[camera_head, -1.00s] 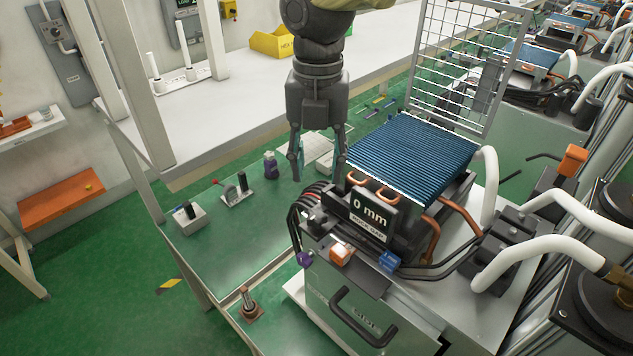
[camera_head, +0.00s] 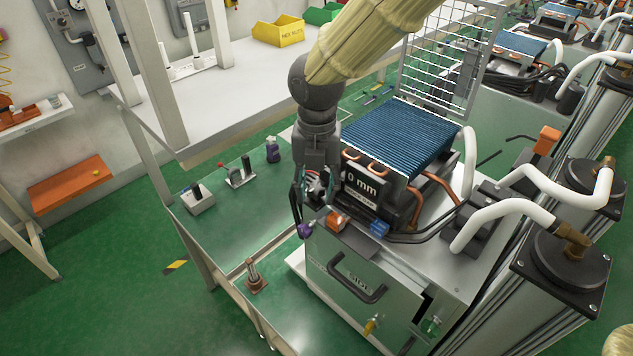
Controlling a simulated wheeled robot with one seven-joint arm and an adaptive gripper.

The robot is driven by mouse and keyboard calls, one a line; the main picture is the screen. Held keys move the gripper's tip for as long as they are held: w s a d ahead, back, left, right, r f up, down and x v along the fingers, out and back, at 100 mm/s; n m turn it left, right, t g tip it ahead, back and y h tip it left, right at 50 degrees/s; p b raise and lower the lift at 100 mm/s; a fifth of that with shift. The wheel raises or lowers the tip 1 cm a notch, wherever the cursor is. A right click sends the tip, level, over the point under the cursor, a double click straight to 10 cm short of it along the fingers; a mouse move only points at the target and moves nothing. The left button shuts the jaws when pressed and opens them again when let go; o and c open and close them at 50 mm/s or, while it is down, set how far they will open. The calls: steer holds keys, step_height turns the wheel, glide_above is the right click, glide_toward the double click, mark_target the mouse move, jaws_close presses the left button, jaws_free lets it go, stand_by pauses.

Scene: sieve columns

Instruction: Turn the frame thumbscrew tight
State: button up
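The sieve column unit has a blue finned block (camera_head: 405,140) on top and a "0 mm" display plate (camera_head: 360,187) at its front. A purple knob (camera_head: 304,231) sits at the left front corner of the unit. An orange block (camera_head: 338,222) and a blue block (camera_head: 379,228) lie to its right. I cannot tell for certain which part is the frame thumbscrew. My gripper (camera_head: 313,208) points down at the unit's left front corner, left of the display. Its fingertips are just above the purple knob and the orange block. The fingers overlap dark parts, so their gap and any contact are unclear.
A drawer front with a black handle (camera_head: 355,282) faces the camera. Dark cables and white hoses (camera_head: 500,215) run along the right. A wire mesh panel (camera_head: 447,62) stands behind the fins. The green bench (camera_head: 235,230) at left has free room around small items.

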steer(key=shift+w+f, duration=0.25)
steer(key=shift+w, duration=0.2)
steer(key=shift+s+a, duration=0.1)
steer(key=shift+a, duration=0.05)
steer(key=shift+c, duration=0.2)
steer(key=shift+r, duration=0.1)
steer(key=c, duration=0.7)
